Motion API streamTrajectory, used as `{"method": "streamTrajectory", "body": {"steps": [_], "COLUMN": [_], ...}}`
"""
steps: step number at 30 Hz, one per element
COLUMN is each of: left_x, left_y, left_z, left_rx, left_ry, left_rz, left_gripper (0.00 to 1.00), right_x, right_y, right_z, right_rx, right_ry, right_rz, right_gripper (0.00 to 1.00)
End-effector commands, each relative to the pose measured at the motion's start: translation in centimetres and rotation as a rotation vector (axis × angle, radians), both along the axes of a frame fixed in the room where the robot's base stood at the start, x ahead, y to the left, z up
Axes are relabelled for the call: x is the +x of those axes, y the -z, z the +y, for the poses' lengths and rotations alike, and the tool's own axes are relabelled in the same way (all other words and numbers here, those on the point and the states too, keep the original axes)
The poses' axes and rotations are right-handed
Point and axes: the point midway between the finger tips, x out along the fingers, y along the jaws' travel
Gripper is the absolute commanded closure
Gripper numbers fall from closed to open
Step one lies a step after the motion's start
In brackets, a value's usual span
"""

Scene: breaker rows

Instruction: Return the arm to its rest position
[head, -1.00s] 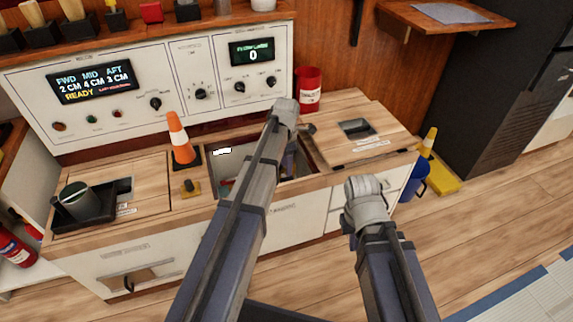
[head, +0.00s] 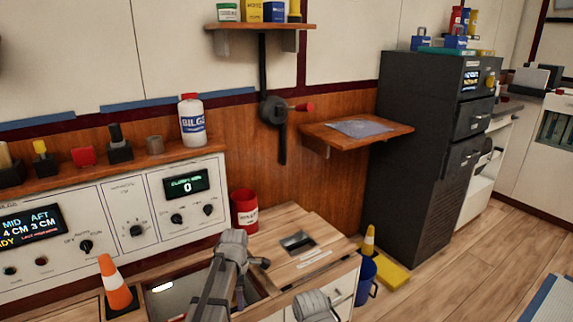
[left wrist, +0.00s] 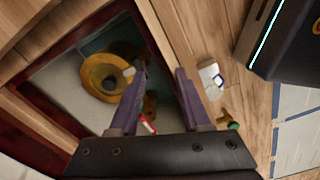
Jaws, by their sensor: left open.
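My left arm reaches over the open hatch (head: 170,295) in the wooden counter in the head view. My left gripper (head: 241,290) is mostly hidden behind its own wrist there. In the left wrist view, my left gripper (left wrist: 160,68) is open, with two purple fingers apart and nothing between them. Beyond the fingers is the open hatch, with a yellow-brown round part (left wrist: 105,75) inside. A small red and white piece (left wrist: 147,125) shows beside the left finger. Part of my right arm shows at the bottom of the head view; its gripper does not show.
An orange cone (head: 115,285) stands left of the hatch, a red canister (head: 245,210) behind it. A control panel (head: 130,225) and a bilge bottle (head: 192,120) stand at the back.

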Motion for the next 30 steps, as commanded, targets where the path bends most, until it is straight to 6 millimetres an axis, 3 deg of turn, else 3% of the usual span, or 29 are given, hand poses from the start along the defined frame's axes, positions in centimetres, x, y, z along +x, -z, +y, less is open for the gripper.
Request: {"method": "streamTrajectory", "body": {"steps": [1, 9, 18, 25, 30], "left_x": [-2.0, -9.3, -16.6, -20.6, -20.2], "left_y": [-0.3, -0.9, -1.6, -2.0, -6.3], "left_z": [-1.2, -5.7, -8.7, -9.7, -9.8], "left_rx": [0.005, 0.025, 0.034, 0.03, 0.029], "left_ry": [0.13, 0.896, 1.685, 2.113, 2.132], "left_rz": [0.004, 0.043, 0.101, 0.143, 0.145], "left_gripper": [0.53, 0.53, 0.53, 0.53, 0.53], "right_x": [0.0, 0.0, 0.0, 0.0, 0.0], "right_y": [-0.3, -0.9, -1.5, -1.8, -6.2], "right_z": [0.0, 0.0, 0.0, -0.1, -0.1], "right_rx": [0.0, -0.001, -0.002, -0.002, -0.003], "right_ry": [0.0, 0.002, 0.003, 0.004, 0.005], "right_rz": [0.0, 0.0, 0.0, 0.0, 0.001], "right_gripper": [1.0, 1.0, 1.0, 1.0, 1.0]}}
